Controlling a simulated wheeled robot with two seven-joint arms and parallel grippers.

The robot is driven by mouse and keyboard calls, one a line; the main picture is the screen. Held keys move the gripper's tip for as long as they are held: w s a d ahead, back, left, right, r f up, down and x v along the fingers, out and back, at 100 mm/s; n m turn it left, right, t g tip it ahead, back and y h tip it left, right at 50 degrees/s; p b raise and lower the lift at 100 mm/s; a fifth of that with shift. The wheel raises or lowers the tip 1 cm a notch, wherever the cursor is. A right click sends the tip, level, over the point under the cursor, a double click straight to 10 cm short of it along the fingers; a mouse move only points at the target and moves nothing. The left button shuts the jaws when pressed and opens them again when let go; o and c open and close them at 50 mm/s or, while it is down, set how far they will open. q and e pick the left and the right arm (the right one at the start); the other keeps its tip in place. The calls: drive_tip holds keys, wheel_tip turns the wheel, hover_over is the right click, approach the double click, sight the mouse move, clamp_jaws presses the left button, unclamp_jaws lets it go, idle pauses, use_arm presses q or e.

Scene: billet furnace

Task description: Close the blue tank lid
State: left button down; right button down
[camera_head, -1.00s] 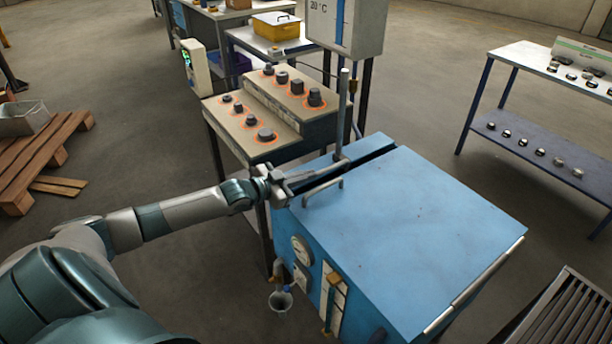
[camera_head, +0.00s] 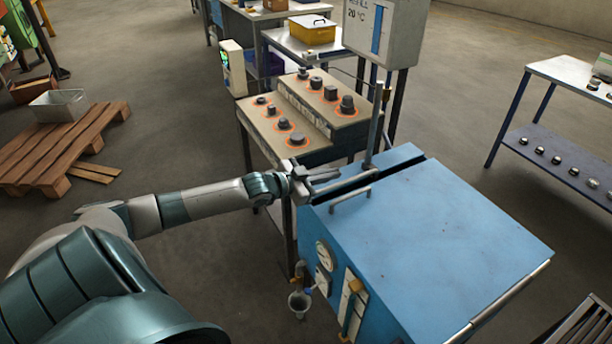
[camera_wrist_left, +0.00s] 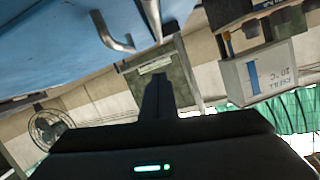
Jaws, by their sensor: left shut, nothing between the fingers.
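The blue tank (camera_head: 385,305) stands in the middle right of the head view. Its broad blue lid (camera_head: 455,235) lies flat across the top, with a dark slot along its back left side. A grey bar handle (camera_head: 350,198) sits by the lid's left edge. My left gripper (camera_head: 332,176) is shut and empty, just behind and left of that handle; I cannot tell whether it touches anything. In the left wrist view the shut fingers (camera_wrist_left: 158,95) point toward a grey panel, with the blue surface and handle (camera_wrist_left: 110,32) at upper left. My right gripper is not in view.
A grey upright post (camera_head: 375,125) rises close by my left gripper. A bench with several dark knob-like pieces (camera_head: 297,138) stands behind the tank. A white gauge box (camera_head: 384,32) is farther back. A dark grate (camera_head: 585,325) is at lower right.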

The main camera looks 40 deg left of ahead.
use_arm(q)
drive_tip(key=b+v, duration=0.1)
drive_tip(key=v, duration=0.6)
drive_tip(key=shift+s+a+r, duration=0.15)
drive_tip(key=shift+s+a, duration=0.15)
drive_tip(key=shift+a, duration=0.05)
idle(0.5)
